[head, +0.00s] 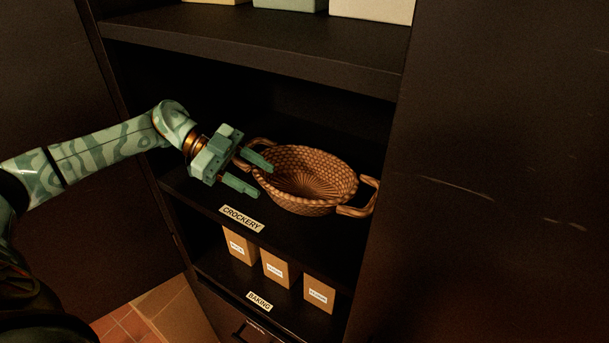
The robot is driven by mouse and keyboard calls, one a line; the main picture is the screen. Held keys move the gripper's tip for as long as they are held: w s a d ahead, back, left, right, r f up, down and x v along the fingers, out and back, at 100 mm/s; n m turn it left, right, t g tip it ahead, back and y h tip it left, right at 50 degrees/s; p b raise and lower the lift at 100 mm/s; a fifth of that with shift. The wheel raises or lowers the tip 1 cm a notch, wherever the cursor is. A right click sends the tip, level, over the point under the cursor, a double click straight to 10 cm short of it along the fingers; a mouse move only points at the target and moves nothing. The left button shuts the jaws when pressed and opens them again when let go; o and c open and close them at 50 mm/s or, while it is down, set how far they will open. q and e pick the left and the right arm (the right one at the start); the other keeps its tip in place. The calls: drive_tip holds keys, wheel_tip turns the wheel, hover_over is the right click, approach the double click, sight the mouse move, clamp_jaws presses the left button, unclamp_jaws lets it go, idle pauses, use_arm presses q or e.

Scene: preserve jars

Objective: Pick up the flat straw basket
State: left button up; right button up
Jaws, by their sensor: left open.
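The flat straw basket (312,199) is a brown woven bowl shape with a loop handle on each side. It stands upright and empty on the shelf labelled CROCKERY in the head view. My left gripper (264,178) is open at the basket's left side. Its two fingers point toward the left rim and left handle, one farther back and one nearer the front. The upper finger overlaps the left handle in the picture; I cannot tell whether it touches. My right gripper is not in view.
The dark cupboard's upper shelf (260,48) hangs above the basket and carries several boxes. The cupboard's right side (385,130) is close to the right handle. Several small cartons (275,268) stand on the BAKING shelf below. The crockery shelf is bare left of the basket.

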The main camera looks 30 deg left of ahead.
sight(273, 188)
use_arm(q)
drive_tip(key=p+x, duration=0.2)
drive_tip(key=x, duration=0.3)
drive_tip(key=shift+f, duration=0.25)
drive_tip(key=shift+w+d+f, duration=0.1)
drive_tip(key=shift+d+f, duration=0.05)
drive_tip(key=shift+d, duration=0.05)
clamp_jaws()
